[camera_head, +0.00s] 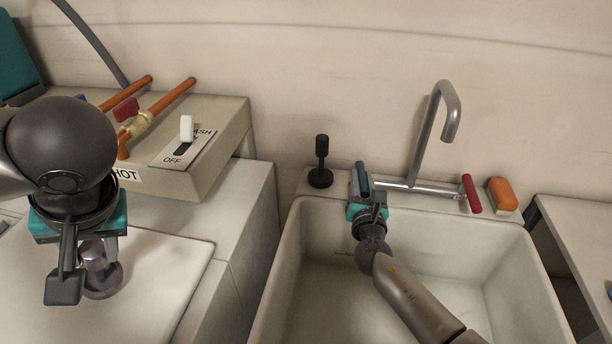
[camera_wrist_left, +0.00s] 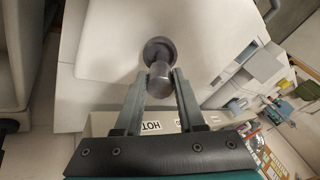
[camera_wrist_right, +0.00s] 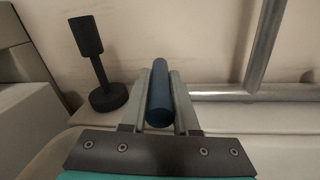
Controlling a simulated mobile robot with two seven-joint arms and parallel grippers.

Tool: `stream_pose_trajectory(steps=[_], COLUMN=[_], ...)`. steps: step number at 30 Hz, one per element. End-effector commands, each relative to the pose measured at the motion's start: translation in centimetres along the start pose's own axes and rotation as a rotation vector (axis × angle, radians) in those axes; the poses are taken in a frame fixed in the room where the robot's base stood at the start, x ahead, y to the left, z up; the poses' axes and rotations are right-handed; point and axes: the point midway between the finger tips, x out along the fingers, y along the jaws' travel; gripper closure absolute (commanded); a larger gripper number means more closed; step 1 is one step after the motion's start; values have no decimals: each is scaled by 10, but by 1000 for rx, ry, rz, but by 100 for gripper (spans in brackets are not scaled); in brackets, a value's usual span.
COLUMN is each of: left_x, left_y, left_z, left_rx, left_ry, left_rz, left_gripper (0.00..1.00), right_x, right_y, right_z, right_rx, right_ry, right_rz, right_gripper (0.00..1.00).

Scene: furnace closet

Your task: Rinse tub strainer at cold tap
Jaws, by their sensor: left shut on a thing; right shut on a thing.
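The tub strainer (camera_head: 103,275) is a dark grey disc with a knob. It is over the white lid-like top at the left. My left gripper (camera_head: 82,278) is shut on its knob; the left wrist view shows the strainer's disc (camera_wrist_left: 158,50) beyond the fingertips (camera_wrist_left: 160,82). The tap has a grey curved spout (camera_head: 436,125), a blue handle (camera_head: 361,178) on the left and a red handle (camera_head: 471,193) on the right. My right gripper (camera_head: 364,200) is shut on the blue handle, which lies between its fingers in the right wrist view (camera_wrist_right: 158,95). No water shows below the spout.
The white sink basin (camera_head: 478,232) is empty apart from my right arm across it. A black upright item (camera_head: 320,165) and an orange block (camera_head: 501,194) stand on its back ledge. The machine's control panel (camera_head: 186,135) rises behind the left top.

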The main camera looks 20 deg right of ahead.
Motion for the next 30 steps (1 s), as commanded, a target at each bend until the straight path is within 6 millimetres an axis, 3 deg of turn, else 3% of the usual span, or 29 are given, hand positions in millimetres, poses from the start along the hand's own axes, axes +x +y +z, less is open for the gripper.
stream_pose_trajectory(steps=[8,19,20,27,30], left_x=[10,10,10,10,10], left_y=[4,4,4,4,4], left_z=[4,4,4,4,4], left_rx=[0,0,0,0,0], left_ry=[1,1,1,1,1], left_rz=[0,0,0,0,0], left_gripper=[100,100,100,100,100], right_x=[0,0,0,0,0], right_y=[-8,-8,-8,-7,-7], right_z=[0,1,1,1,1], right_rx=[-3,1,1,1,1], right_ry=[26,30,30,30,29], right_rz=[130,143,143,143,143], right_gripper=[100,100,69,42,42])
